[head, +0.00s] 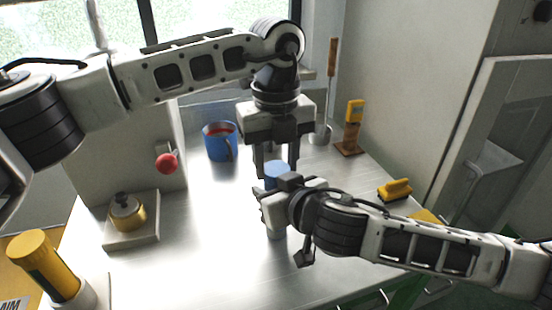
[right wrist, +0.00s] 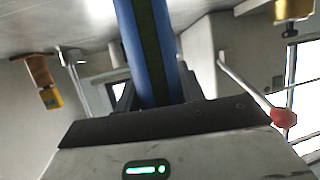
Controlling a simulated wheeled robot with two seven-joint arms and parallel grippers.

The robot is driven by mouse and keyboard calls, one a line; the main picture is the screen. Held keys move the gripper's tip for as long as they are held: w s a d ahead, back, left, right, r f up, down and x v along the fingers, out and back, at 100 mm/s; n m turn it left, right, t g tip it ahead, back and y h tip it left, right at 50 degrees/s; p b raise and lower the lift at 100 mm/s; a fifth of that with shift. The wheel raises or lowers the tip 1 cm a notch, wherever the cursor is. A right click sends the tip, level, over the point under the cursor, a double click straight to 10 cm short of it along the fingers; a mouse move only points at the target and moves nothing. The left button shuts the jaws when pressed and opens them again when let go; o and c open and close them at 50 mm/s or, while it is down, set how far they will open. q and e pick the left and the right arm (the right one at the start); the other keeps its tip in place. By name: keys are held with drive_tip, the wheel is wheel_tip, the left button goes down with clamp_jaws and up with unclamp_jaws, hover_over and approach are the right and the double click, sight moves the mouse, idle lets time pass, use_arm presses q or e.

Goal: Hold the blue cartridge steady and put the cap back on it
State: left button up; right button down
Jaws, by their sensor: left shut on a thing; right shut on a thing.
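The blue cartridge (right wrist: 148,50) stands upright in my right gripper (head: 268,203), with a dark stripe down its side in the right wrist view. My right gripper is shut on the cartridge from the right. A blue round top, which looks like the cap (head: 277,172), sits between the fingers of my left gripper (head: 277,166), which points straight down and is shut on it. I cannot tell whether the cap touches the cartridge, as the join is hidden.
A red knob (head: 166,163), a brass pot (head: 127,212) and a yellow cartridge (head: 44,267) are at the left. The front middle table is clear.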

use_arm(q)
drive_tip(key=m, duration=0.2)
drive_tip(key=shift+m, duration=0.3)
drive_tip(key=o, duration=0.9)
drive_tip(key=shift+o, duration=0.2)
drive_tip(key=shift+r, duration=2.3)
wheel_tip(320, 180, up, 3)
drive_tip(key=n, duration=0.6)
drive_tip(key=shift+r+n, duration=0.1)
drive_tip(key=shift+n, duration=0.3)
